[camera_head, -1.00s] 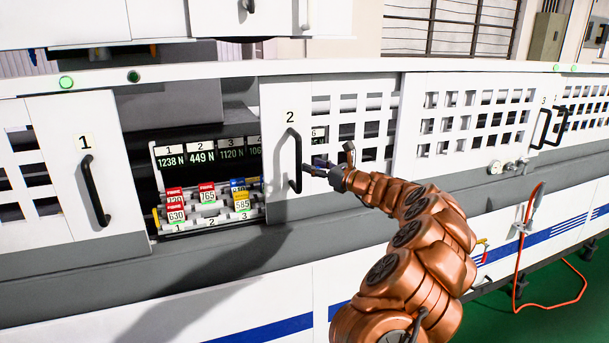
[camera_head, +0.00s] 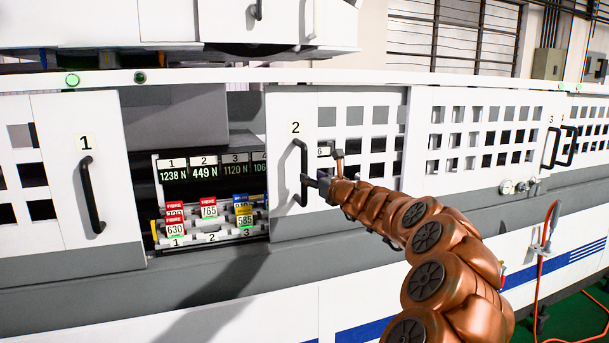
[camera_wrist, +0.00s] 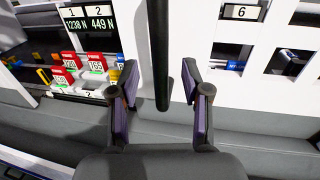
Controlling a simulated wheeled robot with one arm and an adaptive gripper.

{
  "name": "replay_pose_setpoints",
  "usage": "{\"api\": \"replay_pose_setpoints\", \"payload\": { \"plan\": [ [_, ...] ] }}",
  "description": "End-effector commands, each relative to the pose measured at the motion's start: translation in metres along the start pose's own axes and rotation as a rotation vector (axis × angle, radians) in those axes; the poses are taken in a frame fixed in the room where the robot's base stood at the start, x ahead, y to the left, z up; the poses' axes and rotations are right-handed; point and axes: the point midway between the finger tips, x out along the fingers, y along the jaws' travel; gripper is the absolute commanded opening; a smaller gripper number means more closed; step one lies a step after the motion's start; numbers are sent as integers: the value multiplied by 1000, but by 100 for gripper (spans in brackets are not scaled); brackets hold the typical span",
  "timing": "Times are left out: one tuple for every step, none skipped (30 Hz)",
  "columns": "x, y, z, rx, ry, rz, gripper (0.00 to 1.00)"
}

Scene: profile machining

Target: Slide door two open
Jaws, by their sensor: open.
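Door two (camera_head: 350,108) is a white panel with square windows and a "2" label. Its black vertical handle (camera_head: 303,172) is near its left edge. To its left is an opening between it and door one. My gripper (camera_head: 318,182) is at the lower part of the handle, coming from the right. In the wrist view my gripper (camera_wrist: 158,97) is open, and the black handle (camera_wrist: 161,60) stands upright between its two fingers, with a gap on each side. Whether the fingers touch the handle in the head view is hard to tell.
Door one (camera_head: 82,165), with its own black handle (camera_head: 92,195), is left of the opening. Inside the opening are red and yellow numbered blocks (camera_head: 209,207) under a row of displays (camera_head: 204,172). A red hose (camera_head: 541,265) hangs at the lower right.

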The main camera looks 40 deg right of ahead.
Motion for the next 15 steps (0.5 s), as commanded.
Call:
{"api": "replay_pose_setpoints", "payload": {
  "plan": [
    [6,0,0,0,1,1,47],
    [9,0,0,0,2,0,47],
    [14,0,0,0,2,0,47],
    [17,0,-1,0,3,0,47],
    [20,0,-1,0,3,0,47],
    [25,0,-1,-1,3,1,47],
    [28,0,0,-2,2,1,47],
    [31,0,0,-3,1,1,47],
    [34,-1,1,-1,1,-1,47],
    [37,-1,1,0,0,-1,47],
    [39,-1,1,0,0,-2,47],
    [42,-1,0,0,1,-1,47],
    [44,-1,0,0,2,-1,47],
    [46,0,-1,0,3,-1,47],
    [48,0,-1,0,3,0,47]
  ]
}}
